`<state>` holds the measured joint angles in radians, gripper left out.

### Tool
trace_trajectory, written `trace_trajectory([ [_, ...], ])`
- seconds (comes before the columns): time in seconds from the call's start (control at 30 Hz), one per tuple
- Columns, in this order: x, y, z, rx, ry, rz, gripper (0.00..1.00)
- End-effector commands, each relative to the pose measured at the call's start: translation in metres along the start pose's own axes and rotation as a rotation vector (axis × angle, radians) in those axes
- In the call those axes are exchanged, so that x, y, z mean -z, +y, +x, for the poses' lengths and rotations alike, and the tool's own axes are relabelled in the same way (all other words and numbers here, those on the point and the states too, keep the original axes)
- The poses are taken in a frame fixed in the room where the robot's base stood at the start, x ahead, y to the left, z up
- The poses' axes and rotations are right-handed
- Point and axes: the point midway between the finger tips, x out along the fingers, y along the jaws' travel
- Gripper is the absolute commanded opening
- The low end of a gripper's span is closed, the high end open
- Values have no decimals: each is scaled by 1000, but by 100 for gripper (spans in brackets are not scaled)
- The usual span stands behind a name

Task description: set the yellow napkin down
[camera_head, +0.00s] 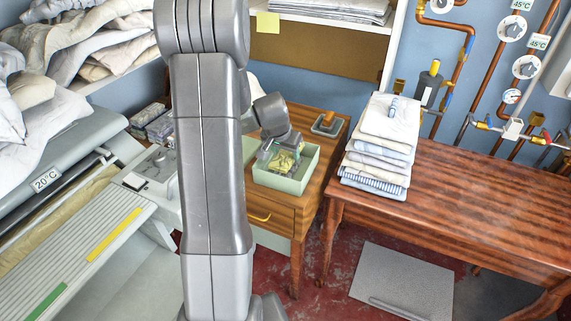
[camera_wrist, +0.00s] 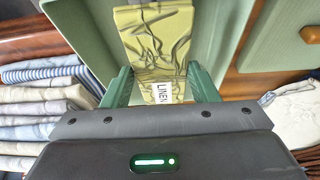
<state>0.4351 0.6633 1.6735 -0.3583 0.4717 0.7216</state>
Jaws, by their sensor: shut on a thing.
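The yellow napkin (camera_head: 286,162) shows dark wavy lines and is partly hidden by my gripper in the head view. In the wrist view the napkin (camera_wrist: 155,40) extends between and beyond the green fingers, with a white "LINEN" tag near them. My gripper (camera_head: 266,150) is shut on the napkin and points down into a pale green open box (camera_head: 279,185). The box walls also show around the napkin in the wrist view (camera_wrist: 84,28). The box stands on a wooden cabinet. I cannot tell whether the napkin touches the box floor.
The wooden cabinet (camera_head: 265,212) also bears a small dark tray with an orange-brown item (camera_head: 327,124) behind the box. A stack of folded linen (camera_head: 379,150) stands on the wooden table (camera_head: 450,190) to the right. The ironer (camera_head: 70,235) is at left. The table's right part is bare.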

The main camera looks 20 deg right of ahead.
Motion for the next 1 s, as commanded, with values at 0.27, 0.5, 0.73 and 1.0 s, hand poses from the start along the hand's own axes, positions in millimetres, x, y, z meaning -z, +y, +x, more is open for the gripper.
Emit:
trace_trajectory([
  [0.27, -12, 0, 27, -1, -2, -1, 32],
  [0.5, -16, 0, 40, 1, 1, 1, 32],
  [0.73, -17, 0, 43, 1, 2, 1, 32],
  [1.0, -17, 0, 42, 1, 1, 0, 75],
])
